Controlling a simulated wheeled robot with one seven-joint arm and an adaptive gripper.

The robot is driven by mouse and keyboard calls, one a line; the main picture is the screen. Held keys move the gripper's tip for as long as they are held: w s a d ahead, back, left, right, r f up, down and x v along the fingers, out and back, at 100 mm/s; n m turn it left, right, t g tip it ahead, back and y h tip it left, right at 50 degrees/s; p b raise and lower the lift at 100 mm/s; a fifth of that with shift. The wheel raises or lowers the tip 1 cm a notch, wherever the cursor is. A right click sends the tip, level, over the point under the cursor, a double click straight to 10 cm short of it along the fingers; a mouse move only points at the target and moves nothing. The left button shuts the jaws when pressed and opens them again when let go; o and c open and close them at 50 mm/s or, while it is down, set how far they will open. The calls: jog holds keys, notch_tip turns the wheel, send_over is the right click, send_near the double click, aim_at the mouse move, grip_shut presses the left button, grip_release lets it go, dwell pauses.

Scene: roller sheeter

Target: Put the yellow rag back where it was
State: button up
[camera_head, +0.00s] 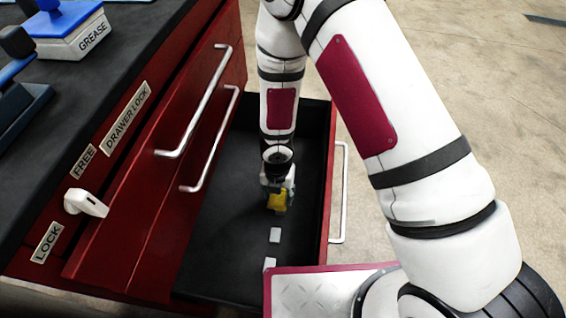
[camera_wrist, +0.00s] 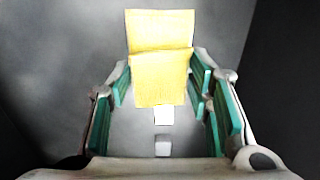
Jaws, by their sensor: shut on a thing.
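The yellow rag (camera_head: 277,202) is at my gripper (camera_head: 279,190), low inside the open drawer (camera_head: 231,218). In the wrist view the rag (camera_wrist: 160,75) lies between the green-padded fingers of my gripper (camera_wrist: 162,88), with a crease across it and its far part reaching beyond the fingertips. My gripper is shut on the rag. I cannot tell whether the rag touches the drawer floor.
Two small white pieces (camera_head: 275,235) lie on the dark drawer floor near the rag. The drawer walls stand close around my arm. Left are the red cabinet front with its silver handles (camera_head: 195,100), a white lock lever (camera_head: 86,203) and a GREASE box (camera_head: 75,40) on top.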

jog(key=w, duration=0.4)
jog(key=w+d+f+b, duration=0.1)
jog(key=w, duration=0.9)
jog(key=shift+w+d+f, duration=0.1)
jog(key=shift+d+f, duration=0.05)
jog(key=shift+d, duration=0.1)
jog(key=shift+f+b, duration=1)
jog(key=shift+f, duration=0.7)
jog(key=shift+f, duration=0.1)
jog(key=o, duration=1.1)
notch_tip(320, 180, up, 12)
jog(key=p, duration=0.4)
